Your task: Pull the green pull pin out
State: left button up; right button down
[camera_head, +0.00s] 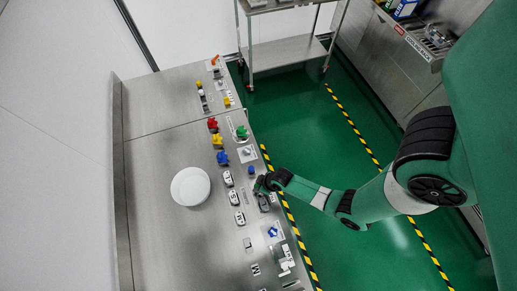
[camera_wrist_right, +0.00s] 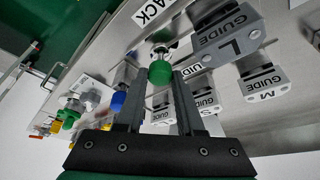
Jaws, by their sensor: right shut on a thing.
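The green pull pin (camera_wrist_right: 160,71) has a round green knob on a metal stem at the panel, seen in the right wrist view between my right gripper's fingertips. My right gripper (camera_head: 263,184) is shut on this knob, one dark finger on each side. It also shows in the right wrist view (camera_wrist_right: 160,78). In the head view the gripper covers the pin, at the right edge of the steel panel (camera_head: 155,240). My left gripper is not in view.
Several grey GUIDE blocks (camera_wrist_right: 230,42) stand beside the pin. A blue knob (camera_wrist_right: 118,101) and another green knob (camera_wrist_right: 67,115) lie to the left in the wrist view. A white round plate (camera_head: 190,187) lies on the panel. Green floor (camera_head: 320,150) is open to the right.

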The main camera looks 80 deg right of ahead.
notch_tip(320, 180, up, 2)
jog(key=shift+r+p, duration=0.25)
jog(key=shift+p, duration=1)
jog(key=shift+f, duration=0.15)
jog(key=c, duration=0.5)
grip_release()
jog(key=p+v, duration=0.3)
jog(key=v, duration=0.4)
jog(key=shift+s+r, duration=0.1)
jog(key=shift+r, duration=0.1)
